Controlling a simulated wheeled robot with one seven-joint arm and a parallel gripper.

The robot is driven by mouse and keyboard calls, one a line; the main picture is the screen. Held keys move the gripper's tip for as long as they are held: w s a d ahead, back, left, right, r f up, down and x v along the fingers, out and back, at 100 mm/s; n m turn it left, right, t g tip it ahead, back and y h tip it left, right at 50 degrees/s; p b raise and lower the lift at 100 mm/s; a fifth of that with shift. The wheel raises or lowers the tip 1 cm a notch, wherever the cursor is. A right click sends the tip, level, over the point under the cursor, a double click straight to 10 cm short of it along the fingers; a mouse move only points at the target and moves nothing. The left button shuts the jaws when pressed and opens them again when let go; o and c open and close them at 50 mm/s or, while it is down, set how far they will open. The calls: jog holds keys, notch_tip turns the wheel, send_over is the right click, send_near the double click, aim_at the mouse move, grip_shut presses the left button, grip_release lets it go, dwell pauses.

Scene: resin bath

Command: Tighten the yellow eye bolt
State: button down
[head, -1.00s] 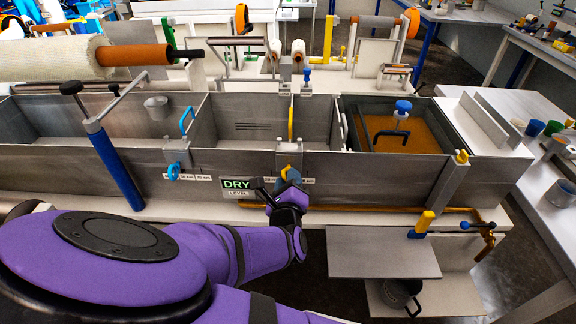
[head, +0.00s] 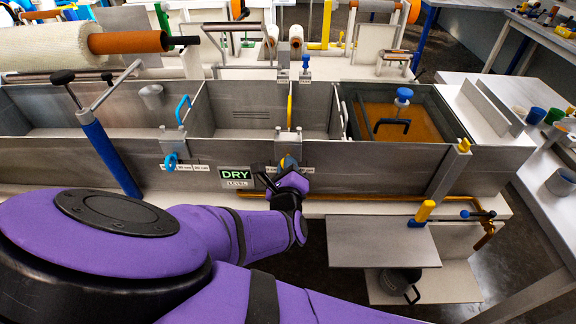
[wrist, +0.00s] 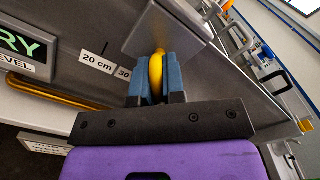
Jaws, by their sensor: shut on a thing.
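The yellow eye bolt (wrist: 156,73) sits on a grey bracket on the front wall of the metal bath. In the wrist view its ring stands between the two blue pads of my gripper (wrist: 156,84), which is shut on it. In the head view the bolt is mostly hidden by my gripper (head: 283,168). The grey bracket (head: 288,138) shows above it at the bath's rim.
A blue eye bolt (head: 171,162) hangs on a similar bracket to the left. The DRY level sign (head: 236,175) is just left of my gripper. A brass pipe (head: 350,200) runs below the bath wall. An orange-filled tank (head: 385,115) with a dark lid frame is at the right.

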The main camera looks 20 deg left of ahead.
jog(key=m, duration=0.4)
jog(key=shift+m, duration=2.1)
jog(key=c, duration=1.2)
grip_release()
jog(key=shift+s, duration=0.15)
